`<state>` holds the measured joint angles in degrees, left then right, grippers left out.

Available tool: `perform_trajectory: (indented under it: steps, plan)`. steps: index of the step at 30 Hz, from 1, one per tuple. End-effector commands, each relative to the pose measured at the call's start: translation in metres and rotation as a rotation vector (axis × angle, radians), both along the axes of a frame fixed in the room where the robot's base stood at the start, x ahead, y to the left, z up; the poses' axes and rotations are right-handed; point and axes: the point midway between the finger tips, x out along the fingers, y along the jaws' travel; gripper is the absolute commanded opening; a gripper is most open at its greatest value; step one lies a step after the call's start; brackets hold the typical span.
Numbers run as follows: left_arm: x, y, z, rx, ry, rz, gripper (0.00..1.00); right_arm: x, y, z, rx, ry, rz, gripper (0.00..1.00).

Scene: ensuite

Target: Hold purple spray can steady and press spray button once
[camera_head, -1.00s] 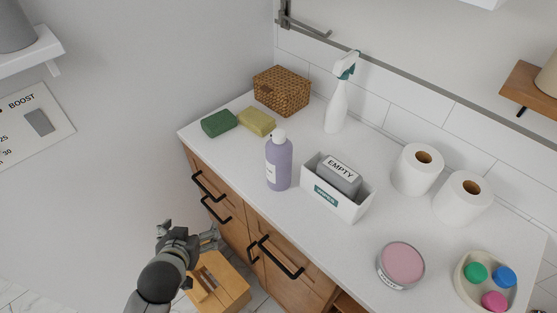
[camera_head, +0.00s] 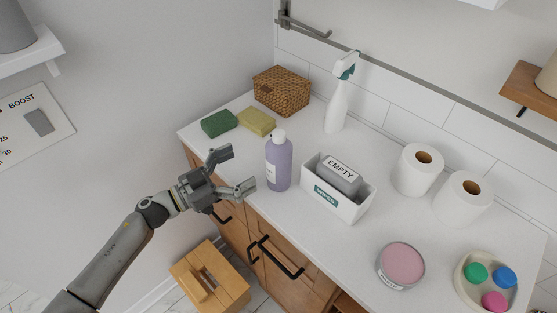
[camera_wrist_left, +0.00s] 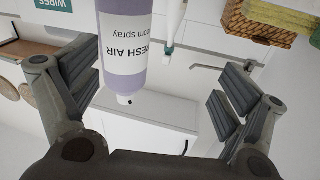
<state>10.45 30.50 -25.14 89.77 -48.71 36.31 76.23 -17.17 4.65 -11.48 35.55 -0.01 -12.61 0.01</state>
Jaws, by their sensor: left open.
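The purple spray can (camera_head: 279,164) stands upright on the white counter, with a white cap and nozzle (camera_head: 278,136) on top. My left gripper (camera_head: 240,170) is open beside the can on its left, fingers pointing at it, with a small gap and no contact visible. In the left wrist view the can (camera_wrist_left: 126,50) appears upside down between the open fingers, nearer the left one, with its label reading "FRESH AIR room spray". My right gripper is in neither view.
A wipes box (camera_head: 338,204) stands close right of the can. Green (camera_head: 219,123) and yellow (camera_head: 256,121) sponges, a wicker basket (camera_head: 282,90) and a white spray bottle (camera_head: 337,107) are behind. A wooden stool (camera_head: 211,279) stands below the counter.

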Motion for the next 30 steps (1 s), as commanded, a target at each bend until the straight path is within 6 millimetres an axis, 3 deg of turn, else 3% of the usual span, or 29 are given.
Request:
perform_trajectory:
  steps: [6, 14, 27, 30]
  plan:
    - [-0.016, 0.006, -0.022, 0.078, 0.091, -0.2, 0.94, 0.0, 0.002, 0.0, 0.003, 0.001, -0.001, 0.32]
    - [-0.023, 0.006, -0.032, 0.108, 0.138, -0.272, 0.94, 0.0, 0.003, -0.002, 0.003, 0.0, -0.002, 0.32]
    - [-0.006, -0.05, -0.038, 0.105, 0.135, -0.273, 0.94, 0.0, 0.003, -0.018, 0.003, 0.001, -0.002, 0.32]
    - [-0.002, -0.062, -0.035, 0.106, 0.138, -0.273, 0.94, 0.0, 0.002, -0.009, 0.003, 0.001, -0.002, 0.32]
